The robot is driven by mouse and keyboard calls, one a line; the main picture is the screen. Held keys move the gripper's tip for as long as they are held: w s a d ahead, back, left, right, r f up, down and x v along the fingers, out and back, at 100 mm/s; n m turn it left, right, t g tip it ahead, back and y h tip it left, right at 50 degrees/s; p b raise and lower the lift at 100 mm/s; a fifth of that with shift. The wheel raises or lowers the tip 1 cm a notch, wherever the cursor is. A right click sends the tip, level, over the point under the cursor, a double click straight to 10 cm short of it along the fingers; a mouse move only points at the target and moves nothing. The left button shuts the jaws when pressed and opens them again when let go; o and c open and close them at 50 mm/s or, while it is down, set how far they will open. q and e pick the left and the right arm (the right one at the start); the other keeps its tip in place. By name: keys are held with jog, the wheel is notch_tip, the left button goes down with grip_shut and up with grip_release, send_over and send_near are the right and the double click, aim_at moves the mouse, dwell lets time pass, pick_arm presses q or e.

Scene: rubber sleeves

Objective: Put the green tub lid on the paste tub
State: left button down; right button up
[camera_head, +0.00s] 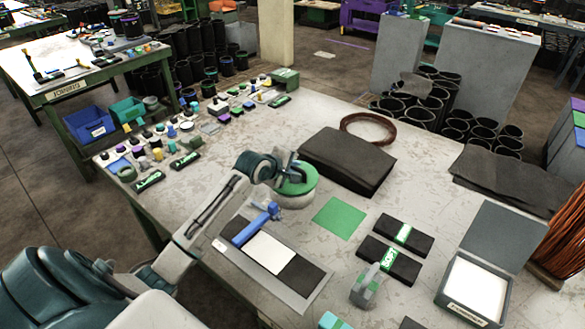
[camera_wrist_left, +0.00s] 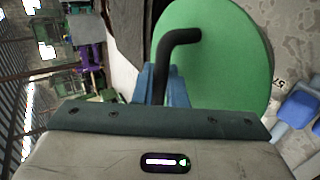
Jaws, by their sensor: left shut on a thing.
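The green tub lid (camera_head: 299,183) is a round green disc with a bent black handle. In the left wrist view the lid (camera_wrist_left: 225,75) fills much of the picture, and the handle (camera_wrist_left: 180,42) rises near the fingers. My left gripper (camera_head: 290,165) is shut on the lid's handle; its blue fingers (camera_wrist_left: 158,85) show at the handle's foot in the wrist view. The pale paste tub (camera_head: 294,202) stands on the table directly under the lid. I cannot tell whether the lid rests fully on the rim or is slightly above it. My right gripper is not in view.
A black folded sheet (camera_head: 347,162) lies close behind the tub. A tray with a blue tool (camera_head: 257,224) is in front, and a green square (camera_head: 338,217) lies to the right. Small items crowd the back left; black strips (camera_head: 389,261) and an open box (camera_head: 477,285) stand right.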

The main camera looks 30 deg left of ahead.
pick_arm(q)
jog(key=shift+w+a+f, duration=0.1)
jog(key=shift+w+a, duration=0.25)
jog(key=shift+w, duration=0.2)
jog(key=shift+w+a+f, duration=0.1)
jog(key=shift+w+a, duration=0.2)
jog(key=shift+w, duration=0.2)
jog(key=shift+f+p, duration=0.7)
jog(key=shift+f, duration=0.95)
jog(key=shift+f, duration=0.15)
jog(key=c, duration=1.5)
grip_release()
jog(key=shift+s, duration=0.1)
jog(key=b+v, duration=0.1)
jog(key=v, duration=1.1)
